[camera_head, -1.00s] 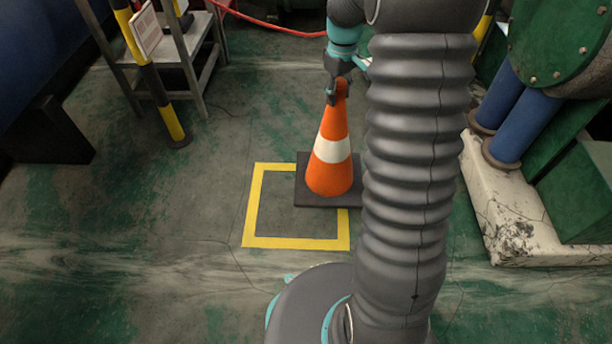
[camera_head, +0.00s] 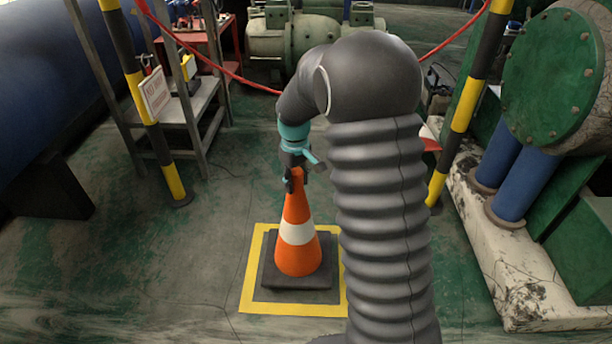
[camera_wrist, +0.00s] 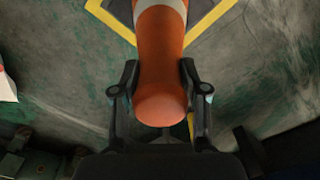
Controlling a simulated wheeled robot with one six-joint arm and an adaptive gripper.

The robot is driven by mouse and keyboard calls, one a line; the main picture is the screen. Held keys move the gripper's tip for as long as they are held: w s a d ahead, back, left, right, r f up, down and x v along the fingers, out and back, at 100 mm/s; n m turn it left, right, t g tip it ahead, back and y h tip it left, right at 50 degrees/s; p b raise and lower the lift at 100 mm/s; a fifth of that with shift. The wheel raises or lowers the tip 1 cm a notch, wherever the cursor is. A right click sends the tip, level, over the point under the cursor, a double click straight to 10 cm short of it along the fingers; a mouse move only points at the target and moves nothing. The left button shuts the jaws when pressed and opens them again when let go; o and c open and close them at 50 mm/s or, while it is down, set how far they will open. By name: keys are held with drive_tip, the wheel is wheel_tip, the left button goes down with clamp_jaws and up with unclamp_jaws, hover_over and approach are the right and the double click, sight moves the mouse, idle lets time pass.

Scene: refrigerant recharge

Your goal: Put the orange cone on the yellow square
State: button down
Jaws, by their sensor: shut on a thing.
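The orange cone (camera_head: 298,254) has a white band and a dark square base. It stands upright, with its base inside the yellow square outline (camera_head: 257,262) on the floor in the head view. I cannot tell whether the base touches the floor. My gripper (camera_head: 293,180) is shut on the cone's top. In the wrist view the two fingers of my gripper (camera_wrist: 160,95) lie on either side of the cone's orange top (camera_wrist: 160,105). Part of the yellow square (camera_wrist: 215,20) shows beyond it.
A grey metal stand (camera_head: 190,105) and a yellow-black post (camera_head: 160,140) are at the left. Another striped post (camera_head: 460,115) and green machinery with blue pipes (camera_head: 515,180) stand at the right. A red rope (camera_head: 225,68) crosses behind. The floor left of the square is clear.

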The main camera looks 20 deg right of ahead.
sight(296, 192)
drive_tip(key=shift+f+b, duration=0.35)
drive_tip(key=shift+f, duration=1.7)
drive_tip(key=c, duration=0.6)
unclamp_jaws()
wheel_tip(296, 192, up, 12)
drive_tip(key=shift+s+r+p, duration=0.1)
drive_tip(key=shift+r+p, duration=0.05)
drive_tip(key=shift+p, duration=0.8)
drive_tip(key=s+r+m+t, duration=0.1)
drive_tip(key=s+r+t, duration=0.1)
drive_tip(key=s, duration=0.8)
drive_tip(key=s+r+m+t, duration=0.1)
drive_tip(key=s+r, duration=0.4)
drive_tip(key=s, duration=0.5)
drive_tip(key=s+r+m+t, duration=0.2)
drive_tip(key=s+r+m, duration=0.1)
drive_tip(key=s, duration=0.7)
drive_tip(key=shift+s+r+t, duration=0.15)
drive_tip(key=shift+r+t, duration=0.15)
